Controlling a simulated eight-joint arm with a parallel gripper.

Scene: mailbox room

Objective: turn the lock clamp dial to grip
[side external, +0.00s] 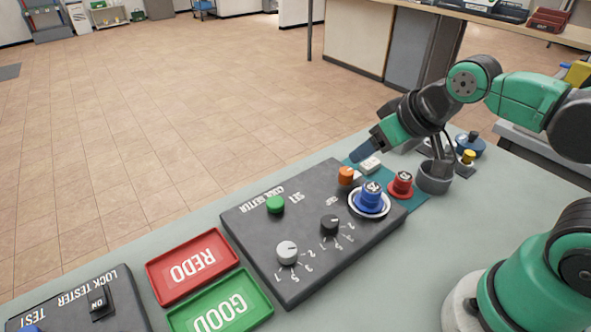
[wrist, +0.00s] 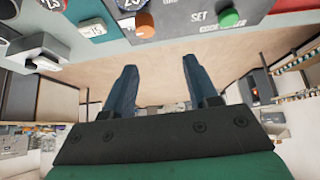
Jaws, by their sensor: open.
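The dark code setter box (side external: 300,262) lies on the table. An orange round knob (side external: 346,175) stands at its far edge, beside a small printed label; it also shows at the top of the wrist view (wrist: 144,24). A black dial (side external: 330,225) and a grey dial (side external: 287,252) with number marks sit nearer. I cannot tell for sure which is the clamp dial. A blue lock piece (side external: 370,196) stands in a white ring at the box's right end. My gripper (side external: 360,153) is open and empty, close above and behind the orange knob; its fingers (wrist: 158,66) show apart.
A green button (side external: 275,204) is on the box. A red piece (side external: 400,185) and a white block (side external: 370,164) are beside it. The red REDO tray (side external: 152,277), green GOOD tray (side external: 180,320) and lock tester (side external: 75,308) lie to the left.

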